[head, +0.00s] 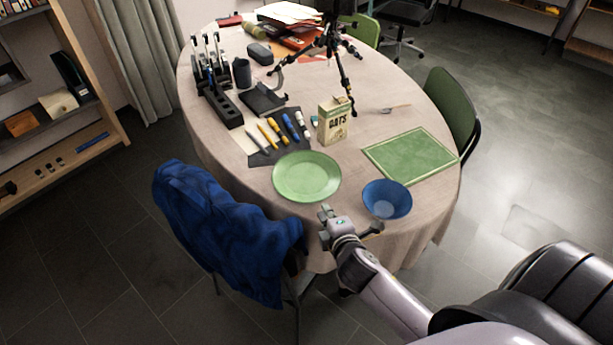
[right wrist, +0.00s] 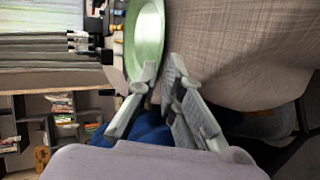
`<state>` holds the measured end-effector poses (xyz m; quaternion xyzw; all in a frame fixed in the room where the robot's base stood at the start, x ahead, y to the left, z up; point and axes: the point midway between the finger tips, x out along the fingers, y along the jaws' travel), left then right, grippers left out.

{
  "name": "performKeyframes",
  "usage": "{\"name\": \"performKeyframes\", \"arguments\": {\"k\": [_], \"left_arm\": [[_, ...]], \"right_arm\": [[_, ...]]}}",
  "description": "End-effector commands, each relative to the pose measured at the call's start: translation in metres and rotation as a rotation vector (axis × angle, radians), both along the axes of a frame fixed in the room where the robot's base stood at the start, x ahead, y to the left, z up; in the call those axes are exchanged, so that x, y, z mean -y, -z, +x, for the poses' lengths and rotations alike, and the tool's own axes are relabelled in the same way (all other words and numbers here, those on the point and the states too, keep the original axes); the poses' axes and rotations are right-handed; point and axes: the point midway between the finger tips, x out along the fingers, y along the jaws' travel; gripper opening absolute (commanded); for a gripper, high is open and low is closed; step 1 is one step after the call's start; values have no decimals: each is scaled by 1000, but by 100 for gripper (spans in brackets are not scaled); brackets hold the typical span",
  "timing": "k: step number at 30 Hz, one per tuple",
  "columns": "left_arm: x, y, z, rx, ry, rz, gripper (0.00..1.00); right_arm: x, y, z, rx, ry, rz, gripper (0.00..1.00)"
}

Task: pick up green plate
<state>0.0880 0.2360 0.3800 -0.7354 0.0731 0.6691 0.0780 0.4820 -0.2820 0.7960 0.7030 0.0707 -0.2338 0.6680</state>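The green plate (head: 306,176) lies flat near the front edge of the round table. My right gripper (head: 327,213) is at the plate's near side, close to its rim, reaching in from the lower right. In the right wrist view the plate (right wrist: 146,38) shows edge-on to the fingers. There my right gripper (right wrist: 162,68) has its fingertips a little apart, with the plate's rim at or between them. I cannot tell whether either finger touches it. My left gripper is not in view.
A blue bowl (head: 387,199) stands just right of my right gripper. A green placemat (head: 411,156), an oats carton (head: 333,122) and several markers (head: 268,135) lie or stand behind the plate. A chair with a blue jacket (head: 226,228) is at the table's front left.

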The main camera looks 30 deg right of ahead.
Motion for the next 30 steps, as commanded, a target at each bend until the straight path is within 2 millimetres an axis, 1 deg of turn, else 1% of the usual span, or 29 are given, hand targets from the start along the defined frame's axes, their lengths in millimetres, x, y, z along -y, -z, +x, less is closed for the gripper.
{"name": "performKeyframes", "arguments": {"k": [2, 8, 15, 18, 21, 27, 30], "left_arm": [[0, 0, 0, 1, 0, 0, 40], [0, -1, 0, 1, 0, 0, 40], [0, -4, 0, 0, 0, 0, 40], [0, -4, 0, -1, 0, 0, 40], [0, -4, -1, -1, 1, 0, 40], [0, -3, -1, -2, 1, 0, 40], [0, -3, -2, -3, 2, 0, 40]], "right_arm": [[2, 4, 9, 1, -1, 0, 8], [3, 9, 20, -1, 1, 2, 8], [5, 22, 50, 0, 0, 1, 8], [7, 27, 59, 0, -1, 2, 8], [8, 29, 62, -2, 0, 2, 8], [8, 29, 62, -2, -1, 2, 8], [8, 29, 62, -2, -1, 2, 2]]}}
